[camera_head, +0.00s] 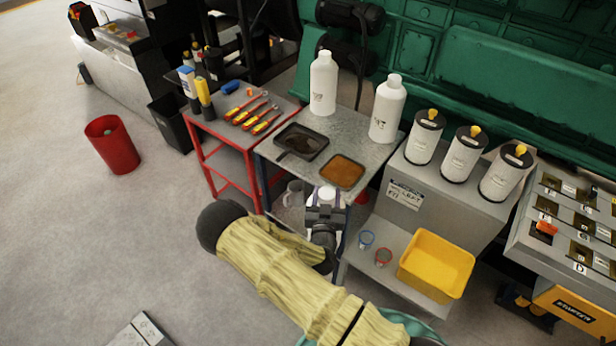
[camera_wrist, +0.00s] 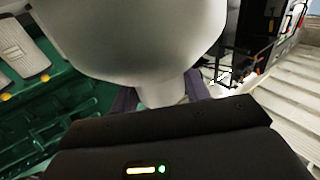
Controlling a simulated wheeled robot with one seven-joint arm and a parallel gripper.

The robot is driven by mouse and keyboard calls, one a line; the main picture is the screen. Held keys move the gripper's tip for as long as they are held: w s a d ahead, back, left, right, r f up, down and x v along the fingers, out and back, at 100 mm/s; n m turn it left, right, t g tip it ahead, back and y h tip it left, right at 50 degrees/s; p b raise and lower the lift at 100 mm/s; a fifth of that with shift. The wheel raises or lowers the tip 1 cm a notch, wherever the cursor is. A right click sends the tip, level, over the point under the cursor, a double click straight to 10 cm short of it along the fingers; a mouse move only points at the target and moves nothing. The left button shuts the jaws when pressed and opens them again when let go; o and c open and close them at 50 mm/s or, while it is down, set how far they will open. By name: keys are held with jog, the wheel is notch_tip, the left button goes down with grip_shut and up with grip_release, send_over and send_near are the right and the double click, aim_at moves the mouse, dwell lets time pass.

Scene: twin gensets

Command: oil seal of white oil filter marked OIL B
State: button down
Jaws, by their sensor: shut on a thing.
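Three white filters with black tops and yellow knobs stand on the grey bench at right: left (camera_head: 425,140), middle (camera_head: 463,155) and right (camera_head: 502,177). Their markings are too small to read, so I cannot tell which is OIL B. My gripper (camera_head: 325,203) is in front of the metal table, shut on a white bottle (camera_head: 327,192) by its neck. In the wrist view the bottle's pale body (camera_wrist: 130,40) widens away from the purple fingertips (camera_wrist: 160,97). In the head view most of the bottle is hidden. A tray of brown liquid (camera_head: 343,171) lies just behind my gripper.
The metal table also holds a dark tray (camera_head: 301,141) and two white bottles, left (camera_head: 323,85) and right (camera_head: 388,110).

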jog(key=s+d+f+n+y, duration=0.1)
jog(key=s+d+f+y, duration=0.1)
jog(key=s+d+f, duration=0.5)
jog(key=shift+s+d, duration=0.2)
jog(key=shift+d, duration=0.65)
jog(key=shift+s+f, duration=0.1)
jog(key=shift+f, duration=0.05)
